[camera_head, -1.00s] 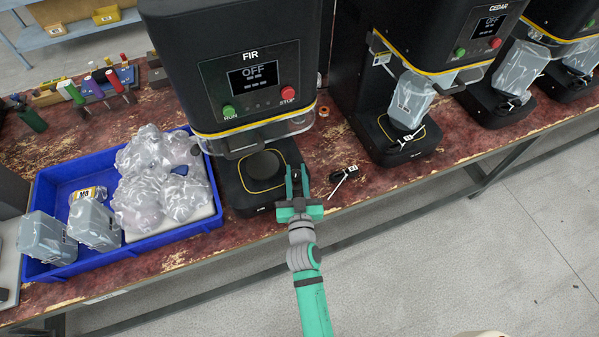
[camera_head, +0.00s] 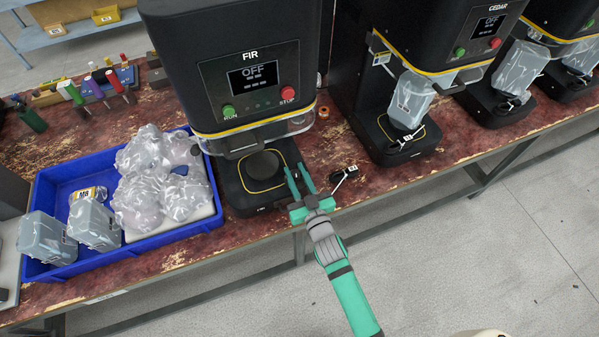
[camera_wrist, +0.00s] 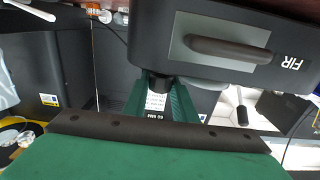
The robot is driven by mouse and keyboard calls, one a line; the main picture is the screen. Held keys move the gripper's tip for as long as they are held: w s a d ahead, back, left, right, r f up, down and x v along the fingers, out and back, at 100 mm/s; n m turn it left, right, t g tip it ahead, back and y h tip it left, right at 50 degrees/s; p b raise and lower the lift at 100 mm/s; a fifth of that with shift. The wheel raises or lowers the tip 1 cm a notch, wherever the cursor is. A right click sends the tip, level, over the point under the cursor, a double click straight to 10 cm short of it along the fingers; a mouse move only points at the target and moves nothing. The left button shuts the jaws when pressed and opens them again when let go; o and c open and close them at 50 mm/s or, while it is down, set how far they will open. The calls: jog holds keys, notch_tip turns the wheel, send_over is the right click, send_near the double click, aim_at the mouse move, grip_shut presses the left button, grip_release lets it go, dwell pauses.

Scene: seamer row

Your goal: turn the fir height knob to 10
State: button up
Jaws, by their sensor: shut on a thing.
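The fir machine (camera_head: 250,50) stands on the bench with a green RUN button, a red STOP button and a screen reading OFF. My gripper (camera_head: 297,170) is at the right front of its base, fingers pointing away toward the machine. In the wrist view my gripper (camera_wrist: 160,92) has its green fingers on both sides of a dark knob-like part (camera_wrist: 159,83), shut on it. A white scale with small marks (camera_wrist: 157,101) shows between the fingers; its reading is too small to tell. In the head view the knob is hidden.
A blue tray (camera_head: 165,237) of bagged goods stands left of the fir machine. The cedar machine (camera_head: 420,35) stands to the right. A small dark tagged item (camera_head: 345,174) lies just right of my gripper. The floor in front is clear.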

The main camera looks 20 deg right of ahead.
jog(key=shift+n+y, duration=0.9)
jog(key=shift+y, duration=0.5)
jog(key=shift+n+g+y, duration=0.6)
jog(key=shift+n+y, duration=0.4)
jog(key=shift+y, duration=0.4)
jog(key=shift+n+g+y, duration=0.6)
jog(key=shift+n+y, duration=0.4)
jog(key=shift+y, duration=0.4)
jog(key=n+g+y, duration=0.2)
jog(key=y, duration=0.1)
jog(key=shift+w+d, duration=0.15)
jog(key=shift+w, duration=0.05)
jog(key=shift+d+n+g+y, duration=0.15)
jog(key=shift+n+g+y, duration=0.55)
jog(key=shift+n+g, duration=0.1)
jog(key=shift+s+a+n+g+y, duration=0.1)
jog(key=shift+a+n+g+y, duration=0.05)
jog(key=shift+n+g+y, duration=0.55)
jog(key=shift+a+n+g+y, duration=0.15)
jog(key=shift+n+g+y, duration=0.35)
jog(key=shift+g, duration=0.4)
jog(key=shift+s+d, duration=0.1)
jog(key=shift+d, duration=0.05)
jog(key=o, duration=1)
jog(key=shift+o, duration=0.2)
